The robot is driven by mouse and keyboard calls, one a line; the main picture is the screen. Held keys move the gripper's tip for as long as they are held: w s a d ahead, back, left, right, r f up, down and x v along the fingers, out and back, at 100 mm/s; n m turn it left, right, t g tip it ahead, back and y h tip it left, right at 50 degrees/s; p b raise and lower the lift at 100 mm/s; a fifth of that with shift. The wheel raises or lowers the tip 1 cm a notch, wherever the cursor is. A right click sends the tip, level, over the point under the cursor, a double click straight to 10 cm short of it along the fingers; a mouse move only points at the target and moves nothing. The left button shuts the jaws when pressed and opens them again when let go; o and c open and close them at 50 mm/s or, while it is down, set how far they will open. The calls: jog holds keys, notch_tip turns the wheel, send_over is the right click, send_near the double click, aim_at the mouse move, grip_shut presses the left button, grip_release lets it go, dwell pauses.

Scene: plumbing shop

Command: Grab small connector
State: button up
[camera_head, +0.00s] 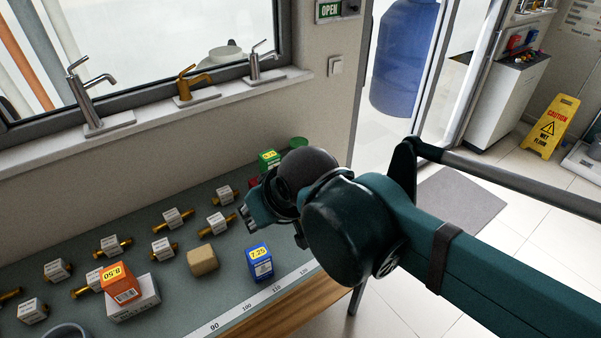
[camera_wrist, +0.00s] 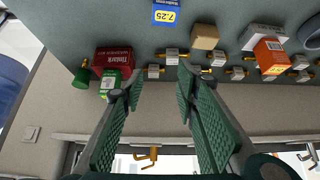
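Several small brass connectors with white labels lie in loose rows on the grey-green bench, including one (camera_head: 217,224) by my gripper and others further left (camera_head: 172,218), (camera_head: 162,247). In the wrist view, one connector (camera_wrist: 171,56) shows just beyond the fingertips and another (camera_wrist: 153,71) shows near the left fingertip. I cannot tell which one is the small connector. My gripper (camera_wrist: 160,80) is open and empty, its two green fingers spread apart. In the head view my gripper (camera_head: 247,215) is above the bench's right part, partly hidden by my wrist.
A blue box (camera_head: 260,262), a tan block (camera_head: 202,261) and an orange box (camera_head: 120,283) on a white box (camera_head: 133,300) stand on the bench. A green box (camera_head: 269,160) stands at the back right. The wall and sill with faucets (camera_head: 190,85) border the back.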

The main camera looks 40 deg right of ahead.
jog(key=w+d+r+m+g+h, duration=0.1)
jog(key=w+d+r+m, duration=0.25)
jog(key=w+d, duration=0.45)
jog(key=w+d+r+m+g+h, duration=0.1)
jog(key=w+d+r+m, duration=0.1)
jog(key=w+d+r, duration=0.6)
jog(key=w+d+f+m+g+h+p, duration=0.15)
jog(key=w+d+f, duration=0.25)
jog(key=w+d, duration=0.4)
jog(key=w+d+f+m+g, duration=0.1)
jog(key=w+d+f+m, duration=0.25)
jog(key=w+d, duration=0.55)
notch_tip(320, 180, down, 24)
jog(key=shift+s+a+f, duration=0.2)
jog(key=shift+s+f, duration=0.05)
jog(key=shift+f+n, duration=0.1)
jog(key=shift+n, duration=0.15)
jog(key=shift+x, duration=1.15)
jog(key=shift+w+f, duration=0.1)
